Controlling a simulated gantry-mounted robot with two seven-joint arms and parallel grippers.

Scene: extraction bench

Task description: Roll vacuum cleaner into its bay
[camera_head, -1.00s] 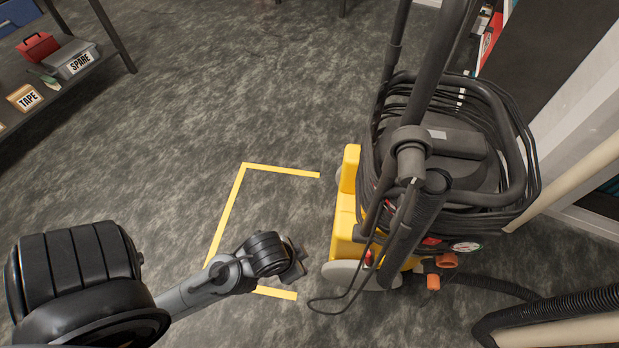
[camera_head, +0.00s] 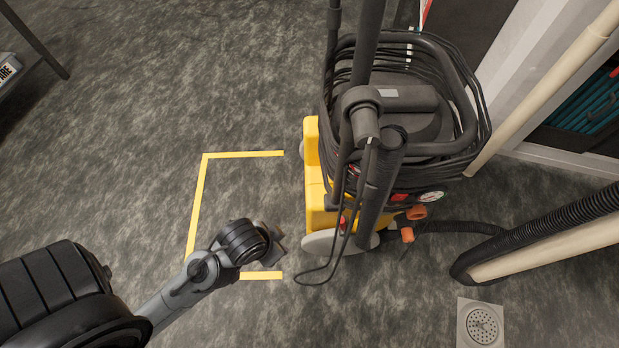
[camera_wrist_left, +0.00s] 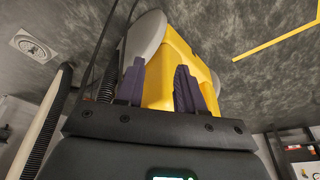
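The vacuum cleaner (camera_head: 314,190) stands upright on the floor in the head view, with a yellow base, grey wheels and a black top wrapped in hose and cable. Its yellow body also shows in the left wrist view (camera_wrist_left: 180,62). The bay is a yellow tape outline (camera_head: 200,195) just left of the cleaner; its right side appears open or is hidden. My left gripper (camera_head: 281,246) is low over the bay's front right part, just left of the cleaner's wheel. In the wrist view its fingers (camera_wrist_left: 158,88) are apart, facing the yellow body, with nothing visibly clamped. My right gripper is out of view.
A ribbed black hose and a beige pipe (camera_head: 550,240) reach in from the right. A floor drain (camera_head: 482,325) lies at the lower right. A white wall edge and shelving stand behind the cleaner. The floor left of the bay is clear.

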